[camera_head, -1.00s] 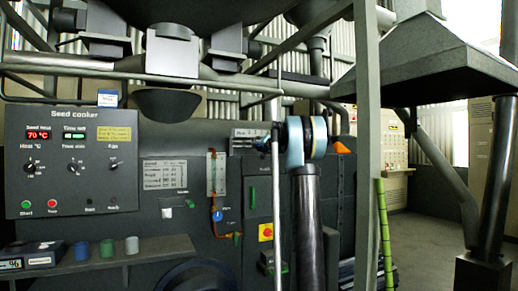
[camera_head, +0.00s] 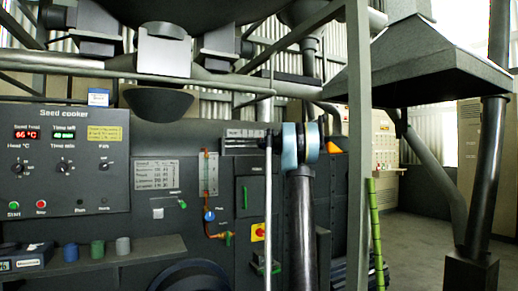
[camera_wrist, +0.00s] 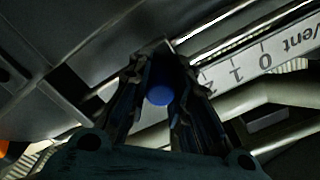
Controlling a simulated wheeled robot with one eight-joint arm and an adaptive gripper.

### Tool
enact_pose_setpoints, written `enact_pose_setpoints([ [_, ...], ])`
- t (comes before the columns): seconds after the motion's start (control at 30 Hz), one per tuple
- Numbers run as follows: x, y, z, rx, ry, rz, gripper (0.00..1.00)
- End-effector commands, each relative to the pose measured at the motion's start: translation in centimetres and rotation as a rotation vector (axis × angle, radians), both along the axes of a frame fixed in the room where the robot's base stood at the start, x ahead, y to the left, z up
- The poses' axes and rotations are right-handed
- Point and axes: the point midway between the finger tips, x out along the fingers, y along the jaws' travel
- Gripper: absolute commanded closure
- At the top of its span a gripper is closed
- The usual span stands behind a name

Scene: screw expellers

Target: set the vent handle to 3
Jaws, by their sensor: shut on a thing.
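My gripper (camera_wrist: 160,88) shows in the wrist view with its two dark fingers closed around a handle. The handle's round blue end (camera_wrist: 160,96) shows between the fingers; the rest of it is hidden by them. Just to the right of the fingers is the pale vent scale (camera_wrist: 262,58), with the word "Vent" and tick marks.
The seed cooker panel (camera_head: 62,160) is at the left, above a shelf (camera_head: 135,254) with several small cups. A thin upright pole (camera_head: 268,215) stands in front of the cooker. A grey post (camera_head: 357,170) and a green stalk (camera_head: 375,235) stand to the right. Open floor lies at far right.

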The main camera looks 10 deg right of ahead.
Motion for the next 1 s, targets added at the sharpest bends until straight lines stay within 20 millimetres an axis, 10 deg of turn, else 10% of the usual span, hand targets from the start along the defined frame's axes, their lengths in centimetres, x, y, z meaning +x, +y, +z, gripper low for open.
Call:
enact_pose_setpoints([
  [0.2,0.1,-0.6,-0.1,0.0,0.001,-0.011,1.0],
  [0.23,0.1,-0.7,-0.1,0.0,0.0,-0.011,0.78],
  [0.33,0.1,-0.7,0.0,0.0,0.001,-0.012,0.59],
  [1.0,-3.4,-1.6,0.0,0.0,0.0,-0.008,0.59],
])
